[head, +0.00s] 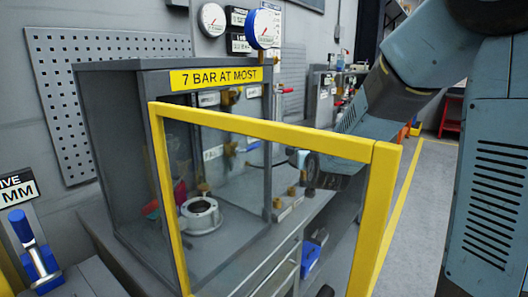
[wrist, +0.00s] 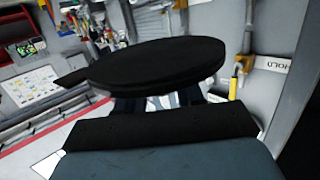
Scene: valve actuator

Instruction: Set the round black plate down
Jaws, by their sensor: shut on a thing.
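The round black plate (wrist: 155,62) fills the upper middle of the wrist view, its broad face seen at a shallow slant. My gripper (wrist: 160,99) is shut on it; the fingers are mostly hidden beneath the plate. In the head view the dark round plate (head: 311,170) shows nearly edge-on through the clear door panel, at the end of my arm. It appears to be held in the air, apart from any surface. A grey metal ring-shaped housing (head: 201,215) stands on the cabinet floor, to the left of the plate.
A grey cabinet (head: 110,130) bears a yellow "7 BAR AT MOST" sign (head: 216,78). A yellow-framed clear door (head: 262,130) stands in front of my arm. Brass fittings (head: 292,191) sit near the plate. A blue-handled tool (head: 35,255) is at the lower left.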

